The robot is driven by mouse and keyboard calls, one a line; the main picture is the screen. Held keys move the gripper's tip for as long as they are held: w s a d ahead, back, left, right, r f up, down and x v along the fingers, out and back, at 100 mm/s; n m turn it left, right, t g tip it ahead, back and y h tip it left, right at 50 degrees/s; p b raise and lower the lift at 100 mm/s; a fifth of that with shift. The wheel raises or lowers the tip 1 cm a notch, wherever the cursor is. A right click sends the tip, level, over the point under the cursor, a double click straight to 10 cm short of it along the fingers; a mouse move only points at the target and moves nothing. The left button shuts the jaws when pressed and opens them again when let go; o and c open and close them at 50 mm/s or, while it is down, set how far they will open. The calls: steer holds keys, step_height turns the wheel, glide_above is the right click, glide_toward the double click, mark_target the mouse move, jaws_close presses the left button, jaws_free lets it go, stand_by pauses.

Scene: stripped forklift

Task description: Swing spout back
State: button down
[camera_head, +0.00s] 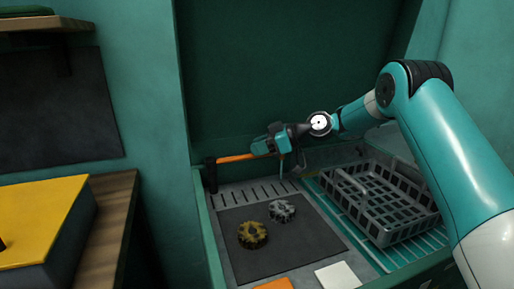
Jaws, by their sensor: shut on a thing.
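An orange spout (235,157) runs sideways from a black upright post (211,175) at the back left corner of the wash basin (240,193). My gripper (262,148) is shut on the right part of the spout. The arm reaches in from the right, above the back of the basin. The spout's far end is hidden behind my gripper.
A yellowish gear (252,235) and a grey gear (282,211) lie on a dark mat (300,247) in the basin. A grey wire basket (385,228) stands at right. An orange piece (275,285) and a white piece (337,276) lie at the front edge.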

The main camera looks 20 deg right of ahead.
steer(key=shift+w+a, duration=0.1)
steer(key=shift+w, duration=0.1)
steer(key=c, duration=1)
jaws_free()
steer(key=shift+w+a+f, duration=0.1)
steer(key=shift+a, duration=0.05)
steer(key=b+v, duration=0.1)
steer(key=v, duration=1.6)
steer(key=shift+d, duration=0.25)
steer(key=shift+a, duration=0.1)
steer(key=s+a+r+m+g+h+p, duration=0.1)
steer(key=s+a+r+g+h+p, duration=0.2)
steer(key=s+a, duration=0.45)
steer(key=s+a+r+m+p, duration=0.2)
steer(key=s+a+r, duration=0.3)
steer(key=a, duration=0.5)
steer(key=s+a+m+g+h+p, duration=0.1)
steer(key=s+m+g+h+p, duration=0.1)
steer(key=s, duration=2.2)
steer(key=m+h+p, duration=0.1)
steer(key=h+p, duration=0.1)
steer(key=h, duration=0.1)
steer(key=shift+f+g+p, duration=0.3)
steer(key=shift+f+p, duration=0.05)
